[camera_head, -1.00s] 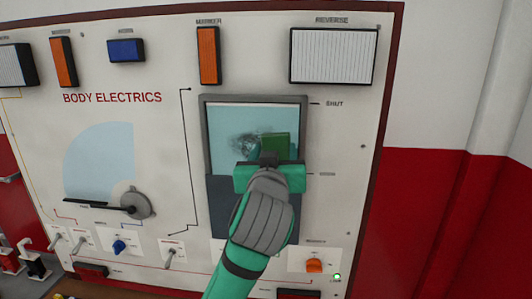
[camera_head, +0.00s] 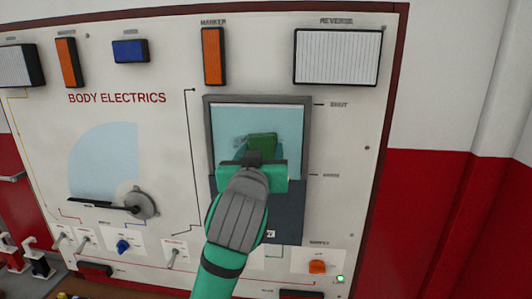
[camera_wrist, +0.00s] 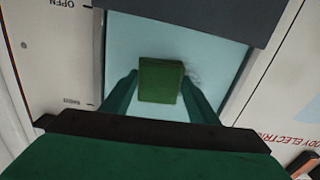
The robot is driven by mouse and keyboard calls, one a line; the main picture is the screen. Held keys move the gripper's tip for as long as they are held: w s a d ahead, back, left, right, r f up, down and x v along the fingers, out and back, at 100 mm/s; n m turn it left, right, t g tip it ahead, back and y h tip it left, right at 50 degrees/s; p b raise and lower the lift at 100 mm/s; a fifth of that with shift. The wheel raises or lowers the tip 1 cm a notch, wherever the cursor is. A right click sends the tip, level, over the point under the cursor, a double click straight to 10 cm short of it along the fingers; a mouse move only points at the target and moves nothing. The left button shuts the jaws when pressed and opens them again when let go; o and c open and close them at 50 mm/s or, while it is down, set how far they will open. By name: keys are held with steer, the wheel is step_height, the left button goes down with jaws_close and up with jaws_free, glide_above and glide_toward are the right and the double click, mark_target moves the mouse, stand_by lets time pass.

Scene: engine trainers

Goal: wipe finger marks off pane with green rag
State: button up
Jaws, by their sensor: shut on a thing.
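The pane (camera_head: 285,125) is a pale blue window in a grey frame on the upright board; its lower part is dark. The green rag (camera_head: 262,142) is a folded block at the middle of the pane, and it also shows in the wrist view (camera_wrist: 160,81). My gripper (camera_head: 258,152) is shut on the rag, with a finger on each side of it. The rag looks to be against the glass, though contact cannot be made out. Faint grey finger marks (camera_head: 241,142) show just left of the rag, and in the wrist view just right of it (camera_wrist: 193,76).
The board holds an orange lamp (camera_head: 214,56) and a white reverse lamp (camera_head: 338,57) above the pane, and a wiper arm (camera_head: 105,205) to the left. Below are toggle switches and an orange knob (camera_head: 317,266). The red and white wall right of the board is clear.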

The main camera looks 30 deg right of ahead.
mark_target(248, 143)
steer(key=shift+w+a, duration=0.75)
steer(key=shift+a, duration=0.3)
steer(key=shift+w+a, duration=0.7)
steer(key=shift+a, duration=0.4)
steer(key=shift+w+a, duration=0.75)
steer(key=shift+a, duration=0.3)
steer(key=shift+r, duration=1)
steer(key=shift+s+d, duration=0.6)
steer(key=shift+d, duration=0.4)
steer(key=shift+s+d, duration=0.6)
steer(key=shift+d, duration=0.35)
steer(key=shift+s+d, duration=0.75)
steer(key=shift+d, duration=0.25)
steer(key=shift+s+d, duration=0.7)
steer(key=shift+d, duration=0.35)
steer(key=shift+s+d, duration=0.75)
steer(key=shift+d, duration=0.25)
steer(key=shift+w+a, duration=0.1)
steer(key=shift+w+a+f, duration=0.1)
steer(key=shift+w+a, duration=0.6)
steer(key=shift+a, duration=0.2)
steer(key=shift+w+a, duration=0.7)
steer(key=shift+a, duration=0.15)
steer(key=shift+w+a, duration=0.65)
steer(key=shift+a, duration=0.4)
steer(key=shift+w+a, duration=0.65)
steer(key=shift+a, duration=0.4)
steer(key=shift+w+a, duration=0.65)
steer(key=shift+a, duration=0.4)
